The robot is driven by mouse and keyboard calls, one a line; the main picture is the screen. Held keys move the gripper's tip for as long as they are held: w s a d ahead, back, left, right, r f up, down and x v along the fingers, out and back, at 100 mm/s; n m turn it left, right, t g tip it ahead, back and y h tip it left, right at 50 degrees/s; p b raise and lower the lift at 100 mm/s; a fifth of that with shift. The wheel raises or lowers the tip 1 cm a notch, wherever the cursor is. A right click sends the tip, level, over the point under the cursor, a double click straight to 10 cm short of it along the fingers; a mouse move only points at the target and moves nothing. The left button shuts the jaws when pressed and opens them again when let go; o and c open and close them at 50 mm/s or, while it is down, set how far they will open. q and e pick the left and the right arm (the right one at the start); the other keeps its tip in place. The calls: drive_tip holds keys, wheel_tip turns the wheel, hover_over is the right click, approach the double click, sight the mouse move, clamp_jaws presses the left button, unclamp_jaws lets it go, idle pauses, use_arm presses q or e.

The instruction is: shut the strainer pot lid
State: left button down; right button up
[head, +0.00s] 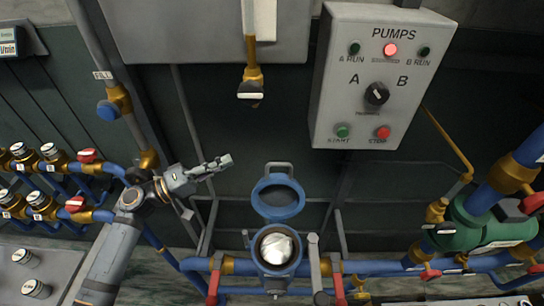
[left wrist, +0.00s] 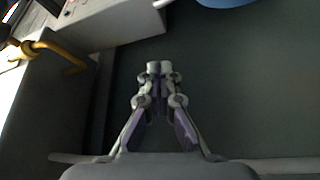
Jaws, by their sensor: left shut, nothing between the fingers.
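The strainer pot (head: 275,262) is blue and stands in the pipe run at the lower middle of the head view. Its mouth is open, and a shiny pale strainer shows inside. The blue lid (head: 278,198) stands raised behind the mouth, with a grey handle loop at its top. My left gripper (head: 226,160) is to the left of the lid and a little higher in the picture, apart from it. In the left wrist view my left gripper (left wrist: 160,68) is shut with its fingertips together and empty. A blue edge shows at the top there, too little to identify. My right gripper is not in view.
A grey pump panel (head: 378,80) with a knob and buttons is at the upper right. Red-handled valves (head: 214,282) and a grey lever (head: 315,262) flank the pot. Brass valves (head: 48,160) line the left. Dark open wall lies between gripper and lid.

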use_arm(q)
drive_tip(key=r+p, duration=0.1)
drive_tip(key=p, duration=0.5)
hover_over(261, 180)
drive_tip(key=shift+w, duration=0.25)
drive_tip(key=shift+s+f, duration=0.1)
drive_tip(key=shift+s, duration=0.25)
drive_tip(key=shift+w+f, duration=0.1)
